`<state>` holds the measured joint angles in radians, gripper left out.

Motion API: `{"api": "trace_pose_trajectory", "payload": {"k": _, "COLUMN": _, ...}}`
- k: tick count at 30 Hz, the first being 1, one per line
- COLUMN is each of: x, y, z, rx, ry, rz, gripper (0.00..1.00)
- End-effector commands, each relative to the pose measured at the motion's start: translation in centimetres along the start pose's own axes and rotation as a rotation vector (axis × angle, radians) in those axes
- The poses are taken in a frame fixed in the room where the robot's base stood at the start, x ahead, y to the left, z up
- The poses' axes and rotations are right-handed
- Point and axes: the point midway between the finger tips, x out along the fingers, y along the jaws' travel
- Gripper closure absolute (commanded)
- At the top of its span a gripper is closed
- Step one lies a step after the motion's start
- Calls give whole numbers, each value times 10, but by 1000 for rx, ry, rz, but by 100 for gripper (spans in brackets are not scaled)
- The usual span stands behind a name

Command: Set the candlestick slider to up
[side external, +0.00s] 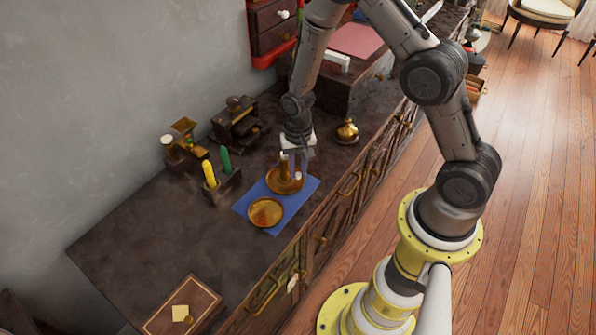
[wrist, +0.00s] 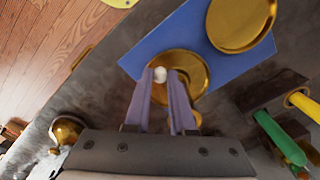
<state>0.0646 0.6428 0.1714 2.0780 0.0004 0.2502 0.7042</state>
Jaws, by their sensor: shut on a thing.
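The brass candlestick (side external: 279,184), with a round dish base and a short upright stem, stands on a blue mat (side external: 303,195) on the dark cabinet top. In the wrist view its dish (wrist: 197,72) shows behind my fingers. My gripper (side external: 301,172) points down at the right side of the stem. In the wrist view my gripper (wrist: 161,82) has its two purple-grey fingertips closed on a small whitish knob (wrist: 160,74), which looks like the candlestick slider. The fingers partly hide the stem, so the slider's height is hard to tell.
A round brass plate (side external: 266,212) lies beside the candlestick. A holder with yellow (side external: 209,174) and green (side external: 225,159) candles stands to the left. A brass pot (side external: 347,131) stands to the right, and a wooden box (side external: 184,308) is at the near end.

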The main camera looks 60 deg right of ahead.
Motion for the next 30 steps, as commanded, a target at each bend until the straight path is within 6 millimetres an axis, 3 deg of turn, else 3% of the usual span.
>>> {"api": "trace_pose_trajectory", "payload": {"k": 6, "x": -26, "y": 0, "z": 0, "rx": 0, "ry": 2, "rz": -1, "gripper": 100}}
{"api": "trace_pose_trajectory", "payload": {"k": 16, "x": -30, "y": -1, "z": -1, "rx": 0, "ry": 3, "rz": -3, "gripper": 100}}
{"api": "trace_pose_trajectory", "payload": {"k": 17, "x": -30, "y": -1, "z": -1, "rx": 0, "ry": 3, "rz": -3, "gripper": 74}}
{"api": "trace_pose_trajectory", "payload": {"k": 21, "x": -30, "y": 0, "z": 0, "rx": 0, "ry": 3, "rz": -2, "gripper": 49}}
{"api": "trace_pose_trajectory", "payload": {"k": 30, "x": -30, "y": 0, "z": 0, "rx": 0, "ry": 1, "rz": -1, "gripper": 47}}
